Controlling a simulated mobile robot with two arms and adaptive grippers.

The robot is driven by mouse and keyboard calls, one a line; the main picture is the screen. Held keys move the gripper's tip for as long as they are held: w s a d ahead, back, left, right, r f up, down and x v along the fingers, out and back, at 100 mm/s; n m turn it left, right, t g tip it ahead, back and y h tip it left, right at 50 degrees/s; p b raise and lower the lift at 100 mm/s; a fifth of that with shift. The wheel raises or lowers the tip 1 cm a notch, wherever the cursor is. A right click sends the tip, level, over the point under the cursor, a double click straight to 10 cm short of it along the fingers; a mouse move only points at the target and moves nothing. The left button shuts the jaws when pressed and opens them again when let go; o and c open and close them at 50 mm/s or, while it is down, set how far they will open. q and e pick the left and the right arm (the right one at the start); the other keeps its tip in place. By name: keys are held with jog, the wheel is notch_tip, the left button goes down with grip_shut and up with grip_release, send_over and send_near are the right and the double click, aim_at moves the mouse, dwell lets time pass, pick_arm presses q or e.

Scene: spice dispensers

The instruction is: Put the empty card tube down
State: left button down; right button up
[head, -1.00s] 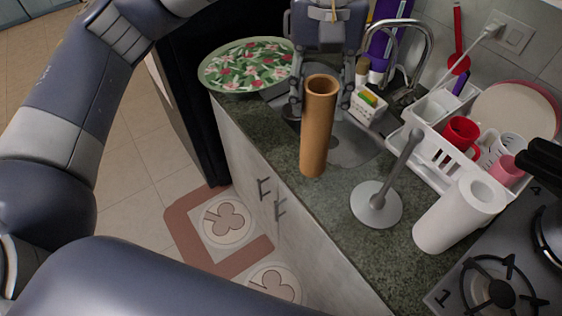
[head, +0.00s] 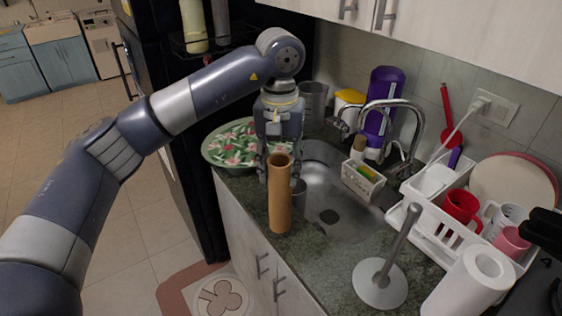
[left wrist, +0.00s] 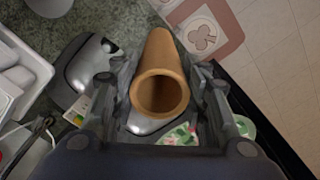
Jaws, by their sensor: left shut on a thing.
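The empty card tube (head: 280,195) is brown and hollow and stands nearly upright over the front of the counter, left of the sink. In the left wrist view its open end (left wrist: 160,93) faces the camera between the fingers. My left gripper (head: 279,172) comes from behind and is shut on the tube near its upper part. I cannot tell whether the tube's lower end touches the counter. My right gripper does not show.
The green counter (head: 321,262) has a sink (head: 335,200) behind the tube. A floral bowl (head: 228,143) is behind left. A grey paper-towel stand (head: 380,284), a white roll (head: 470,283) and a white dish rack (head: 440,223) stand to the right. The counter's front edge is close.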

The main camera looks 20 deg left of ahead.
aim_at(281, 165)
pick_arm(q)
jog(key=w, duration=0.2)
jog(key=w+a+p, duration=0.1)
jog(key=shift+w+f, duration=0.1)
jog(key=shift+w, duration=0.3)
jog(key=shift+w+f, duration=0.2)
jog(key=shift+w, duration=0.15)
notch_tip(281, 165, down, 3)
jog(key=shift+s+r+p, duration=0.1)
jog(key=shift+r+p, duration=0.1)
jog(key=shift+p, duration=0.9)
jog(key=shift+f, duration=0.4)
jog(key=shift+f, duration=0.15)
jog(key=c, duration=0.9)
grip_release()
